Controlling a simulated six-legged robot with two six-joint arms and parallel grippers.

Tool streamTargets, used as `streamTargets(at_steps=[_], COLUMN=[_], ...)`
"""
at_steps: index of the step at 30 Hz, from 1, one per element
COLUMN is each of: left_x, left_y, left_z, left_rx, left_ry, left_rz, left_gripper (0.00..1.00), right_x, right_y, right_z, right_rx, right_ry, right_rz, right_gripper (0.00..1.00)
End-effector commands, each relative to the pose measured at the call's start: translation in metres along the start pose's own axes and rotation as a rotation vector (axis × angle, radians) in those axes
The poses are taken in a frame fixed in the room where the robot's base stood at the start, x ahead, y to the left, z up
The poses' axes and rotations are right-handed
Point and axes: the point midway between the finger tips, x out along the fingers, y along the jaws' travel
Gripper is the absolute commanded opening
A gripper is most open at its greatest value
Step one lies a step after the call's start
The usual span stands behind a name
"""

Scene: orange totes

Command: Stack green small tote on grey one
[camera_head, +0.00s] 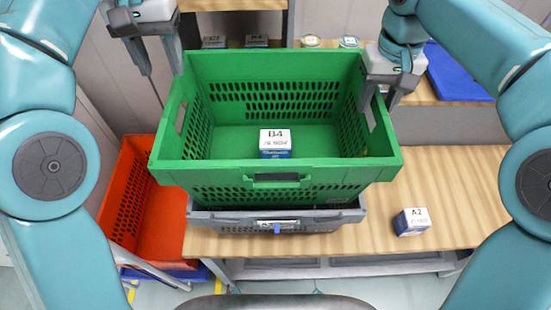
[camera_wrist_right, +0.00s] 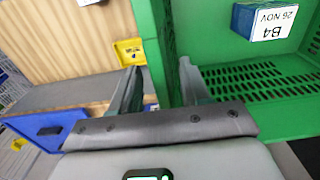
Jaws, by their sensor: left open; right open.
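The green tote (camera_head: 280,172) is directly above the grey tote (camera_head: 345,217), which shows only as a front strip on the wooden table. The green tote looks roughly level; I cannot tell whether it is fully seated. A white and blue box marked B4 (camera_head: 276,143) lies inside it and also shows in the right wrist view (camera_wrist_right: 265,20). My left gripper (camera_head: 164,75) is open at the green tote's left rear rim. My right gripper (camera_head: 381,104) is open at the right rim; in the right wrist view its fingers (camera_wrist_right: 158,80) stand either side of the green wall.
A box marked A2 (camera_head: 412,221) stands on the wooden table (camera_head: 450,190), right of the totes. An orange tote (camera_head: 160,220) is low at the left. A shelf behind holds small items and a blue tote (camera_head: 460,75). The table's right part is mostly clear.

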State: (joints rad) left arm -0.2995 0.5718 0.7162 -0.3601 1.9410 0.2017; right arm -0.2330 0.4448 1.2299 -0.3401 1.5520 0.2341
Motion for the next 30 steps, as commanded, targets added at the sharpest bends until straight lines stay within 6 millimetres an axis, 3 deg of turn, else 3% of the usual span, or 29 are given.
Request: streamTargets(at_steps=[6, 15, 19, 30], left_x=[-0.006, -0.006, -0.006, -0.006], left_y=[0.0, 0.0, 0.0, 0.0], left_z=[0.001, 0.001, 0.001, 0.001], left_rx=[0.0, 0.0, 0.0, 0.0], left_ry=[0.001, 0.0, 0.0, 0.0], left_rz=[0.0, 0.0, 0.0, 0.0], left_gripper=[0.49, 0.49, 0.49, 0.49], right_x=[-0.006, -0.054, -0.067, -0.075], right_y=[0.0, 0.0, 0.0, 0.0], right_z=[-0.001, -0.002, -0.002, -0.001], right_rx=[0.0, 0.0, 0.0, -0.001], right_ry=[0.002, 0.003, 0.001, -0.002], right_rz=[0.0, -0.001, 0.0, 0.0], right_gripper=[0.46, 0.46, 0.46, 0.46])
